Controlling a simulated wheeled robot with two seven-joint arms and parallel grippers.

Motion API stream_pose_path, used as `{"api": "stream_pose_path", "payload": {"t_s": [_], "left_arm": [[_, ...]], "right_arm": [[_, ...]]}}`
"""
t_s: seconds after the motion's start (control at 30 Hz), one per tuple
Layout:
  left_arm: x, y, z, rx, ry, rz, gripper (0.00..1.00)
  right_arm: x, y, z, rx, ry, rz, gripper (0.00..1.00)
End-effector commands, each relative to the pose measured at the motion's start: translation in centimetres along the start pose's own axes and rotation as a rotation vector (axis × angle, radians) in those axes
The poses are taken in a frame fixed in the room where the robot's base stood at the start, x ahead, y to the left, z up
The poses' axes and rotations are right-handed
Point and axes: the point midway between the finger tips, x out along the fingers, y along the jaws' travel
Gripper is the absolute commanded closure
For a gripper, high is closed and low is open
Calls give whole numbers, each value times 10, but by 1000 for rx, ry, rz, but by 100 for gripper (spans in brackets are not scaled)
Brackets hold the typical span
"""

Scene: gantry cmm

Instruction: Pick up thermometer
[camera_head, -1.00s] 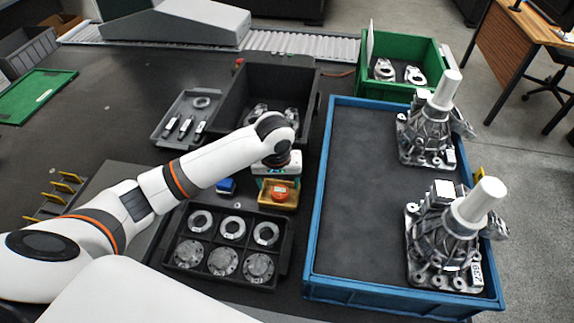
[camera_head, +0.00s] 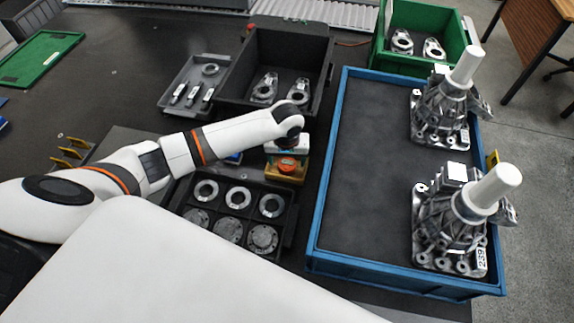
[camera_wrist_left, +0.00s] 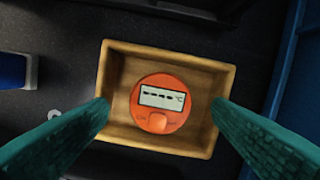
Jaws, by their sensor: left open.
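The thermometer is a round orange device (camera_wrist_left: 160,103) with a grey display and a light orange button. It lies in a shallow wooden tray (camera_wrist_left: 125,143) and also shows small in the head view (camera_head: 287,166). My left gripper (camera_wrist_left: 159,106) is open, with one teal finger on each side of the tray in the wrist view and the thermometer between them. In the head view the left gripper's white body (camera_head: 287,146) hangs just above the far side of the tray; its fingertips are hidden there. My right gripper is not in view.
A black tray of metal rings (camera_head: 283,228) lies in front. A blue crate (camera_head: 328,180) with two metal housings stands close on the right. A black bin (camera_head: 318,60) is behind, beside a grey tray (camera_head: 172,98). A blue object (camera_wrist_left: 14,70) lies left of the wooden tray.

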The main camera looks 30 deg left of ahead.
Motion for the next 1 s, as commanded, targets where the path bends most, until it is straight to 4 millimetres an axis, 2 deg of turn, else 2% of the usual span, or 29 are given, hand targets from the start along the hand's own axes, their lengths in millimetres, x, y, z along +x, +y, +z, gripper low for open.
{"api": "stream_pose_path", "payload": {"t_s": [0.13,0.4,0.47,0.7,0.73,1.0], "left_arm": [[17,0,0,0,0,0,26],[21,0,0,1,-1,-1,26],[21,0,0,1,-1,-1,34],[20,0,0,1,-1,0,74],[20,0,0,0,-2,-1,76],[16,0,1,1,-3,-2,76]], "right_arm": [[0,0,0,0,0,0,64],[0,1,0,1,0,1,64],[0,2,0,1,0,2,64],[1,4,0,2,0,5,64],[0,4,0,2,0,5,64],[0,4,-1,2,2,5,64]]}}
